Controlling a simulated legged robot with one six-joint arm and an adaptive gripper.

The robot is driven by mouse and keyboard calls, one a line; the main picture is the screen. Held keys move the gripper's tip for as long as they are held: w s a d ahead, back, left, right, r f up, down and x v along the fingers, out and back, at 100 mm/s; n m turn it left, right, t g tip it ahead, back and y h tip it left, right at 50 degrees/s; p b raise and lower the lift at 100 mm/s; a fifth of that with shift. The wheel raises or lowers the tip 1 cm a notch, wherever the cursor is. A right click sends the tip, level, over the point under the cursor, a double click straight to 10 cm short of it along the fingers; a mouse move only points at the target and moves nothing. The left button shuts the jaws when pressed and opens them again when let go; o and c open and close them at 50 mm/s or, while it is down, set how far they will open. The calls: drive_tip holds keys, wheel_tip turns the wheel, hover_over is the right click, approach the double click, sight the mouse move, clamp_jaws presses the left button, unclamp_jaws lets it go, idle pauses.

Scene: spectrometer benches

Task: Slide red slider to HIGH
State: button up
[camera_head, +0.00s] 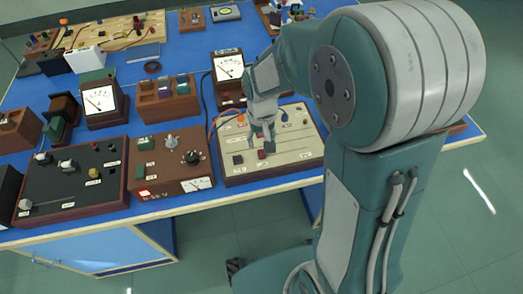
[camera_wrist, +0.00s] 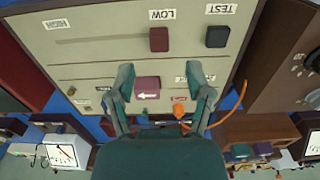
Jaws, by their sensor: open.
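The beige control panel (camera_head: 290,160) sits in a wooden frame at the bench's front edge, below my arm. A dark red block, the red slider (camera_wrist: 158,39), is beside the LOW label (camera_wrist: 162,15) in the wrist view. It also shows in the head view (camera_head: 262,154). The HIGH label (camera_wrist: 57,24) is at the left of the wrist view, well apart from the slider. My gripper (camera_wrist: 160,92) is open over the panel. A maroon block with a white arrow (camera_wrist: 147,87) appears between its fingers; I cannot tell whether they touch it.
A black block (camera_wrist: 217,36) is beside the TEST label (camera_wrist: 217,9). An orange cable (camera_wrist: 238,103) runs near one finger. A brown box with knobs (camera_head: 170,160) stands left of the panel, with meters (camera_head: 100,101) behind. The panel's right front is clear.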

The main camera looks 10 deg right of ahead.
sight(262, 152)
wheel_tip(262, 152, down, 6)
drive_tip(key=shift+r, duration=0.1)
clamp_jaws()
